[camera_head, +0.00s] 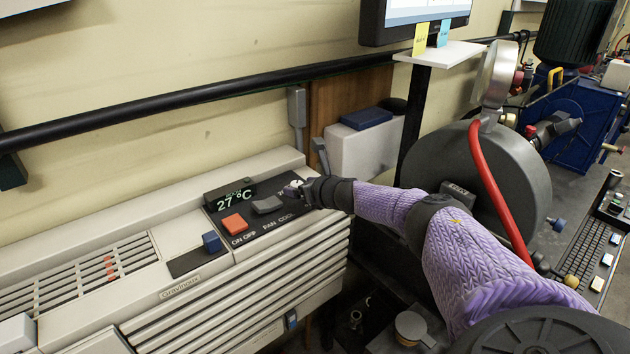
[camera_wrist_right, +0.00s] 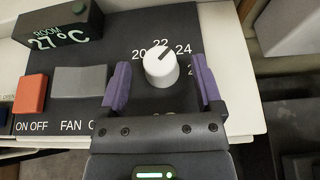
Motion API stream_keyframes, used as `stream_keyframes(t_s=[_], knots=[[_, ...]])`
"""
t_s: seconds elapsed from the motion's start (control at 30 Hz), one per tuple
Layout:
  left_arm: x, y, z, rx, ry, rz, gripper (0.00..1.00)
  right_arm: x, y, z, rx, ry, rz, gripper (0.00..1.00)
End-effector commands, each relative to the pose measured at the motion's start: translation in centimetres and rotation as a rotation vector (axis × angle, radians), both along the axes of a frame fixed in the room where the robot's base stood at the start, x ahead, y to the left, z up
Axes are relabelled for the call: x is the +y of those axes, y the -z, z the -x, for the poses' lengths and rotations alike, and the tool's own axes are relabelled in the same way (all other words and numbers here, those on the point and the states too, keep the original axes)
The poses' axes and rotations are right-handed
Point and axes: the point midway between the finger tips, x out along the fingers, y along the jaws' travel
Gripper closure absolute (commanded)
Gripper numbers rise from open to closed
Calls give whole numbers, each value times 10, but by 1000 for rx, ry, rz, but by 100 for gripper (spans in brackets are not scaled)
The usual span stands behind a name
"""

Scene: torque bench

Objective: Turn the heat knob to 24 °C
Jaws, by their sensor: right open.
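The white heat knob (camera_wrist_right: 161,69) sits on the dark control panel (camera_wrist_right: 212,38), with 20, 22 and 24 printed around it. Its dark pointer line aims up and right, between 22 and 24. My right gripper (camera_wrist_right: 162,84) is open, with one purple finger pad on each side of the knob and a visible gap to both. In the head view my right gripper (camera_head: 299,188) is over the right end of the panel and hides most of the knob. My left gripper is not in view.
A room display (camera_head: 230,197) reads 27 °C. A red on/off switch (camera_head: 234,222) and a grey fan switch (camera_head: 267,204) sit left of the knob. A black rail (camera_head: 200,98) runs along the wall behind the cream heater unit (camera_head: 240,300).

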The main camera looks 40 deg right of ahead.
Motion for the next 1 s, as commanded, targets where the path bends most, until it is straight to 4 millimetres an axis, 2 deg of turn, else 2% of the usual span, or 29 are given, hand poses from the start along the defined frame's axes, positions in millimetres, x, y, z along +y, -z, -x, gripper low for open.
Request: stream_keyframes(t_s=[0.03,0.17,0.43,0.6,1.0], knots=[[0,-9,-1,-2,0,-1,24,0,-7,8,2,-1,-2,16],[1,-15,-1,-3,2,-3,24,2,-15,27,2,-1,5,16],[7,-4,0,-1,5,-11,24,4,-23,61,3,3,2,16],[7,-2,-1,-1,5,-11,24,7,-29,69,0,1,3,16],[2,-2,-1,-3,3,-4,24,7,-31,69,-2,0,2,16]])
